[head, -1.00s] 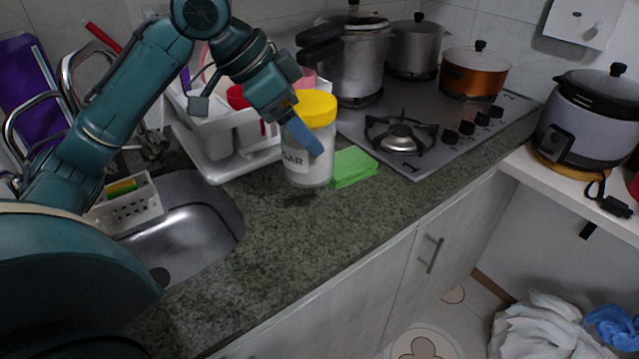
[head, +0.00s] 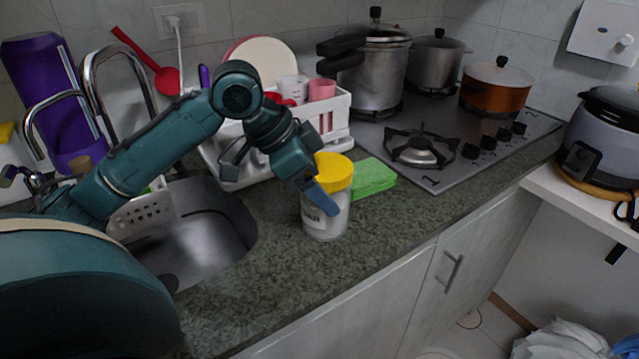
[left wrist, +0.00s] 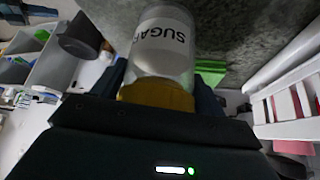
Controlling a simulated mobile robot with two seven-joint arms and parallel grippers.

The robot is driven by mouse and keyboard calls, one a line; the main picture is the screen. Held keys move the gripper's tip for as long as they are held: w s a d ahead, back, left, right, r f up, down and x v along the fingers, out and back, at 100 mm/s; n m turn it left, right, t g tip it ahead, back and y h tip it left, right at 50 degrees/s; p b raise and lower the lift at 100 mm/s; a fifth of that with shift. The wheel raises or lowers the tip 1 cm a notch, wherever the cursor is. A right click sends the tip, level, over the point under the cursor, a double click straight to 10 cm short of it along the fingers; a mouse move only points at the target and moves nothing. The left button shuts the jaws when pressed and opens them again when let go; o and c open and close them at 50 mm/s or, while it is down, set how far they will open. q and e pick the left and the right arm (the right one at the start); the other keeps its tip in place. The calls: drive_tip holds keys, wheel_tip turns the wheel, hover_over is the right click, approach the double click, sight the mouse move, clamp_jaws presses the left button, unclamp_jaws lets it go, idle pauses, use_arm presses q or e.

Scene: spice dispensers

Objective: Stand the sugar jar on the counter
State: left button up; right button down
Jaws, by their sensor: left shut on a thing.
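The sugar jar (head: 338,220) is a clear jar of white contents with a label and a yellow lid (head: 335,170). It is upright in the head view, in front of the green sponges. Its base looks at or very near the counter (head: 285,270); I cannot tell if it touches. My left gripper (head: 322,196) is shut on the jar below the lid, with one blue finger across its near side. In the left wrist view the jar (left wrist: 165,45) shows its "SUGAR" label upside down, lid toward the gripper. My right gripper is not in view.
Green sponges (head: 373,178) lie just right of the jar. A white dish rack (head: 340,125) stands behind it, the sink (head: 205,225) to the left, and the stove (head: 455,150) to the right. The counter in front of the jar is clear to its edge.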

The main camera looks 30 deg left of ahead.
use_arm(q)
drive_tip(key=shift+r, duration=0.1)
drive_tip(key=o, duration=1.4)
drive_tip(key=shift+o, duration=0.2)
drive_tip(key=p+v, duration=0.1)
drive_tip(key=v, duration=1.1)
drive_tip(key=shift+d, duration=0.1)
